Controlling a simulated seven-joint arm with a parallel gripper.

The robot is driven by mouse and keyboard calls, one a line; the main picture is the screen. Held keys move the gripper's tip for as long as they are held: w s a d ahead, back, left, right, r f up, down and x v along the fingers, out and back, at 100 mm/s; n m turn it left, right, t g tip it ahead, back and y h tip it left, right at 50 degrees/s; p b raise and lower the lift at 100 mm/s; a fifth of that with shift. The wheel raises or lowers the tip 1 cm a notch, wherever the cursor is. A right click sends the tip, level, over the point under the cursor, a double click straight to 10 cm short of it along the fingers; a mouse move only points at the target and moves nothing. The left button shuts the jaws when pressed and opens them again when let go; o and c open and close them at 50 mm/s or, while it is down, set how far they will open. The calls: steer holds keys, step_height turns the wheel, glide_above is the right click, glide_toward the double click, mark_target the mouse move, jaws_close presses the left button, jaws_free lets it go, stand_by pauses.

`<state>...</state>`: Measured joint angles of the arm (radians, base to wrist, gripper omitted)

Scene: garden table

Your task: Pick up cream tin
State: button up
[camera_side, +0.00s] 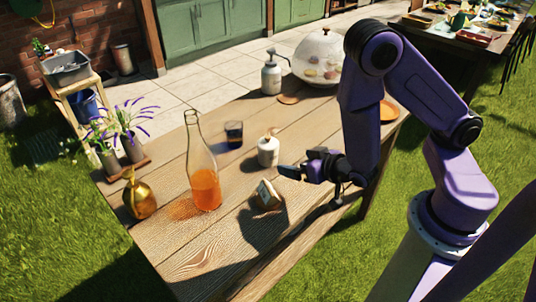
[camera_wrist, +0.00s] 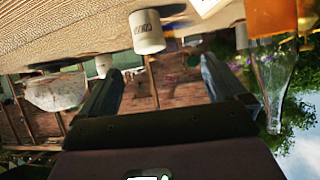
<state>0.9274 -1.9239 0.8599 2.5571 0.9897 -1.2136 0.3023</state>
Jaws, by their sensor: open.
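The cream tin (camera_side: 268,151) is a small white cylinder standing upright on the wooden table (camera_side: 215,250), with a small knob or handle shape on top. It also shows in the wrist view, upside down and with dark lettering (camera_wrist: 147,32), at the top centre, beyond and between the fingers. My gripper (camera_side: 289,171) is low over the table, pointing left, just to the front right of the tin. Its two fingers are apart with nothing between them (camera_wrist: 160,66).
A tall bottle of orange liquid (camera_side: 205,187) and a golden pear-like object (camera_side: 139,199) stand left. A dark glass (camera_side: 233,134), pump bottle (camera_side: 271,78) and glass dome (camera_side: 318,58) stand behind.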

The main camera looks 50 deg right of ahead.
mark_target(273, 146)
steer(key=shift+t+h, duration=0.5)
steer(key=shift+d+r+x, duration=0.1)
steer(key=shift+d+x, duration=0.15)
steer(key=shift+x, duration=1.8)
steer(key=shift+d+r+x, duration=0.15)
steer(key=shift+d+x, duration=0.1)
steer(key=shift+x, duration=1.85)
steer(key=shift+d+r+x, duration=0.1)
steer(key=shift+d+x, duration=0.15)
steer(key=shift+x, duration=4.55)
steer(key=shift+s+d+f, duration=0.1)
steer(key=shift+d+f, duration=0.05)
steer(key=c, duration=1.1)
